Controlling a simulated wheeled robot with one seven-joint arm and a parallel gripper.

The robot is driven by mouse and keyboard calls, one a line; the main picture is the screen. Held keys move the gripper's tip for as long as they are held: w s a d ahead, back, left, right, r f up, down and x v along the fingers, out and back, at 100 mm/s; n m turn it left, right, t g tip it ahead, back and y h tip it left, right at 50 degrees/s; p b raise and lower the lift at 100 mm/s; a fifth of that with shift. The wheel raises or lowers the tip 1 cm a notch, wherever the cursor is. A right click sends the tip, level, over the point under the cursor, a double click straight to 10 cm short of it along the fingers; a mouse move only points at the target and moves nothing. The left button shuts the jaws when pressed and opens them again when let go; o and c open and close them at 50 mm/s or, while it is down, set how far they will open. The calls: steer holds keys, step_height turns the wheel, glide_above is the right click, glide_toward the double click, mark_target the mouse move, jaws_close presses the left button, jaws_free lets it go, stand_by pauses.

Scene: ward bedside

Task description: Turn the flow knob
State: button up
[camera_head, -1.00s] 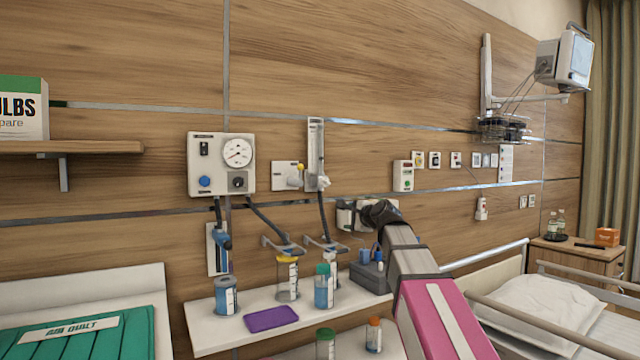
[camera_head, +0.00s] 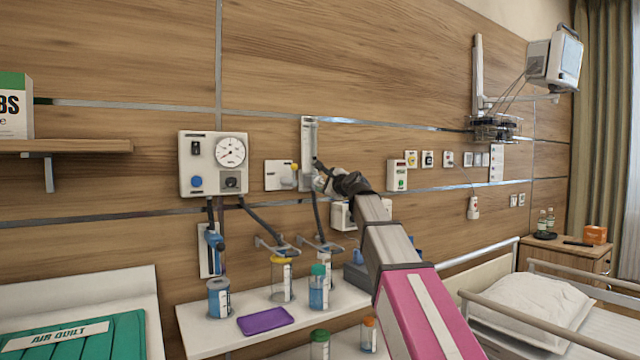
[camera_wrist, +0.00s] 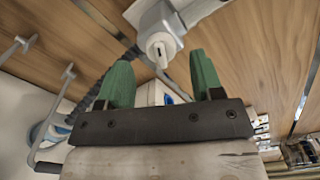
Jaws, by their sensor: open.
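The flowmeter (camera_head: 309,140) is an upright clear tube unit on the wood wall, with a white knob at its lower end. In the wrist view this white flow knob (camera_wrist: 160,46) faces me with a small pointed tab, just beyond and roughly between my two green fingertips. My gripper (camera_head: 322,172) is at the flowmeter's lower end, where it covers most of the knob in the head view. In the wrist view my gripper (camera_wrist: 162,78) is open with nothing between its fingers. I cannot tell whether a finger touches the knob.
A gauge panel (camera_head: 213,164) with a blue knob hangs to the left. Hoses hang below. A shelf (camera_head: 205,330) holds several jars and a purple tray (camera_head: 265,320).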

mark_target(320, 182)
steer(key=x, duration=0.3)
steer(key=shift+w+a, duration=0.2)
steer(key=shift+w, duration=0.1)
steer(key=c, duration=0.9)
steer(key=shift+o, duration=0.2)
steer(key=shift+n, duration=0.3)
steer(key=o, duration=0.9)
steer(key=shift+c, duration=0.2)
steer(key=shift+s+d, duration=0.1)
steer(key=shift+s, duration=0.05)
